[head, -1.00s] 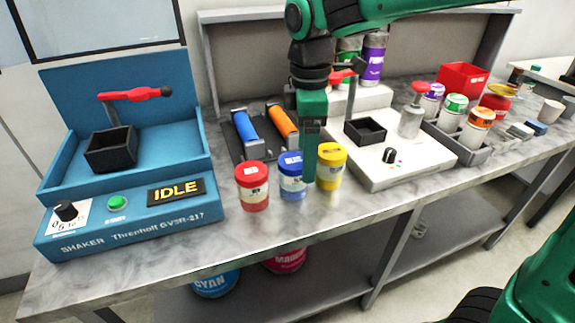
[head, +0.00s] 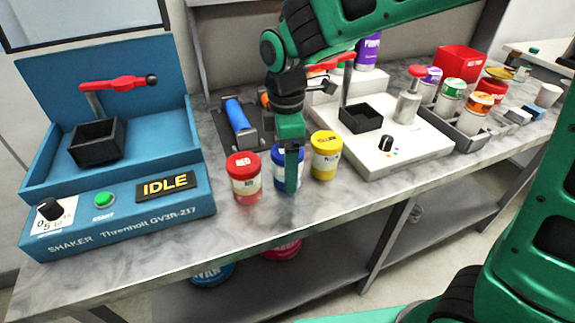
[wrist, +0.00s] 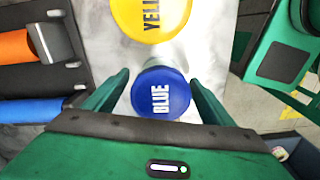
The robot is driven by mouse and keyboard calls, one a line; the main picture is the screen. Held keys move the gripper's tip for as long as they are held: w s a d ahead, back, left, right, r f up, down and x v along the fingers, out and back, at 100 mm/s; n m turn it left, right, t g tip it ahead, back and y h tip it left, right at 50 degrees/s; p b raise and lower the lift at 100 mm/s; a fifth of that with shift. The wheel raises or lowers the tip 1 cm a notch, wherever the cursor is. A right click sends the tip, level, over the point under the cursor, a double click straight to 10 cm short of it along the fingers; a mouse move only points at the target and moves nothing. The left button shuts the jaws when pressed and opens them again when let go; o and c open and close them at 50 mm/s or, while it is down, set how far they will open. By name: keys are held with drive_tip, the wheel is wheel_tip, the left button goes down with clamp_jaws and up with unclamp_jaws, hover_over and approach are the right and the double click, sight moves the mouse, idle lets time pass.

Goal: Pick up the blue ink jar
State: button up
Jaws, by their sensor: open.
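The blue ink jar (head: 279,172) stands upright on the marble bench between the red jar (head: 244,180) and the yellow jar (head: 326,157). In the head view my gripper (head: 291,185) hangs in front of it and hides part of it. In the wrist view the round blue lid marked BLUE (wrist: 160,93) lies between the two green fingers of my gripper (wrist: 158,88). The fingers are open, one on each side, and a gap shows beside the lid. The yellow lid (wrist: 152,14) is just beyond it.
A blue shaker (head: 115,200) reading IDLE stands at the left. A white machine (head: 400,150) with a black square tray is at the right, with a grey rack of jars beyond it. Blue and orange rollers lie behind the jars. The bench's front edge is close to the jars.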

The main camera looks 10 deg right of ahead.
drive_tip(key=shift+f, duration=1.3)
drive_tip(key=c, duration=1.4)
